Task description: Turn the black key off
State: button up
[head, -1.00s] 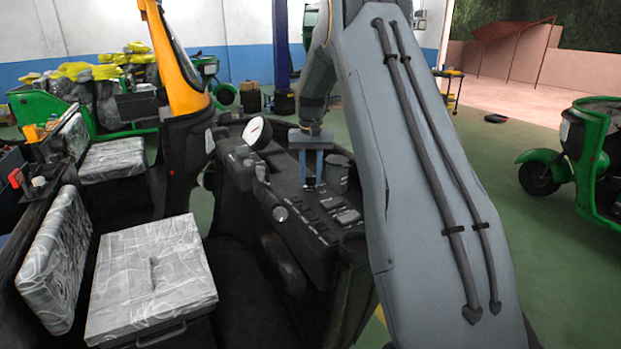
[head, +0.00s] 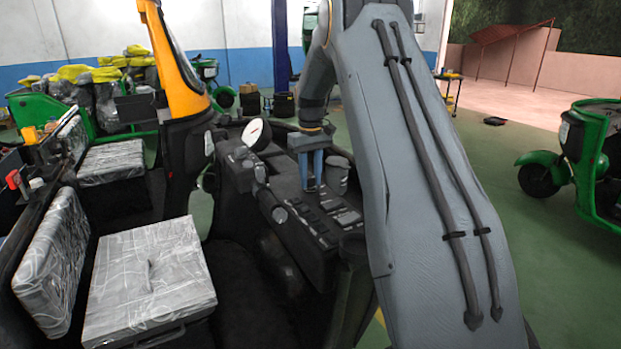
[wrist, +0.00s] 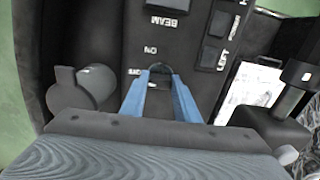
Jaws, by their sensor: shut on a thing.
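The black key (wrist: 161,69) sits in the dark dashboard panel (wrist: 182,62) in the wrist view, beside the white "ON" lettering. A second white label to the left of the key is partly covered by a finger. My gripper (wrist: 160,82) has its two blue fingers pointed at the key, one on each side, and it is shut on it. The fingers hide part of the key, so its exact angle is hard to tell. In the head view, my gripper (head: 312,187) points down onto the dashboard, and the key cannot be made out there.
Switches marked "BEAM" and "LEFT" (wrist: 209,56) lie close to the key. A round dark knob (wrist: 87,86) stands to its left. In the head view, a round white gauge (head: 256,134) and a dark cup-like part (head: 338,173) flank my gripper. Wrapped seats (head: 150,280) are at left.

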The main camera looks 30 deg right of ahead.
aim_at(310, 178)
jog(key=shift+r, duration=0.1)
jog(key=o, duration=1)
jog(key=shift+o, duration=0.2)
notch_tip(310, 178, up, 8)
jog(key=b, duration=0.2)
jog(key=shift+b, duration=0.3)
